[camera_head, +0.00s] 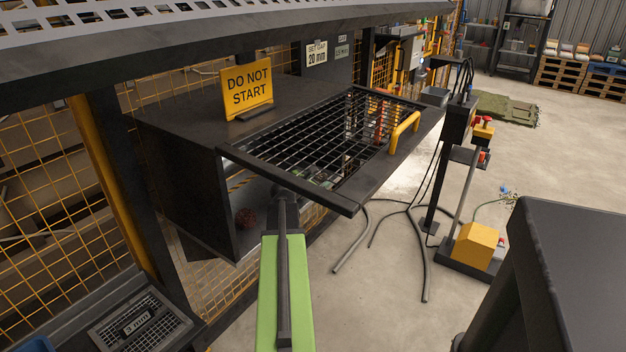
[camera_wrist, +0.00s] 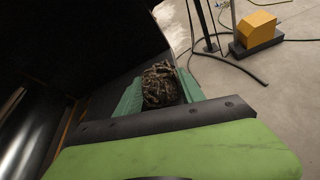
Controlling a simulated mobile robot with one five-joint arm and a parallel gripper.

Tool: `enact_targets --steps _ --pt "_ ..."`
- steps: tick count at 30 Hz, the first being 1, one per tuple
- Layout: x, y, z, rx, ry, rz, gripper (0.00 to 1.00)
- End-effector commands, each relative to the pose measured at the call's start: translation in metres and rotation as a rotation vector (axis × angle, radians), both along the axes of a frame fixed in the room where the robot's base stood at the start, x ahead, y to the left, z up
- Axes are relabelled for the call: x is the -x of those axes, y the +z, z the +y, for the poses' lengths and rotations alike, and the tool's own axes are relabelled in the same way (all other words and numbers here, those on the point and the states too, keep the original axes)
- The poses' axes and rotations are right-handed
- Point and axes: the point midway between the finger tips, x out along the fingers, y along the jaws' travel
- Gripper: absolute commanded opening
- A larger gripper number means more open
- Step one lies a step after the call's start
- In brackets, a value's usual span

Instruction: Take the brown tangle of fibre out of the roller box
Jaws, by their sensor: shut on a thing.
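The roller box (camera_head: 190,165) is a dark housing with an open front under a raised mesh guard (camera_head: 325,135). In the wrist view a brown tangle of fibre (camera_wrist: 158,80) sits between the green jaws of my gripper (camera_wrist: 160,90), which is shut on it. The box's dark side fills the left of that view, with floor to the right. In the head view my green arm reaches up to the box front, and its jaws are hidden.
A yellow "DO NOT START" sign (camera_head: 247,88) stands on the box. The guard has a yellow handle (camera_head: 404,132) and juts out over the arm. Yellow mesh fencing (camera_head: 50,190) is at left. A yellow pedal unit (camera_head: 474,246) and cables lie on the open floor at right.

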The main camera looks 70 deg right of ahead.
Motion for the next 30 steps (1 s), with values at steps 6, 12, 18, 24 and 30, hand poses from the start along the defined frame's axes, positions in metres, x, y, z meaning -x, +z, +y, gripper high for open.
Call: enact_targets --steps 6,12,18,24,30 --pt "0.001 0.000 0.004 0.000 0.005 0.000 0.06" --pt "-0.003 0.000 0.006 0.000 0.010 0.000 0.49" --pt "-0.005 0.000 0.007 0.000 0.014 0.000 0.71" --pt "-0.006 0.000 0.008 0.001 0.014 0.000 0.71" --pt "-0.007 0.006 0.020 0.000 0.017 0.000 0.71"
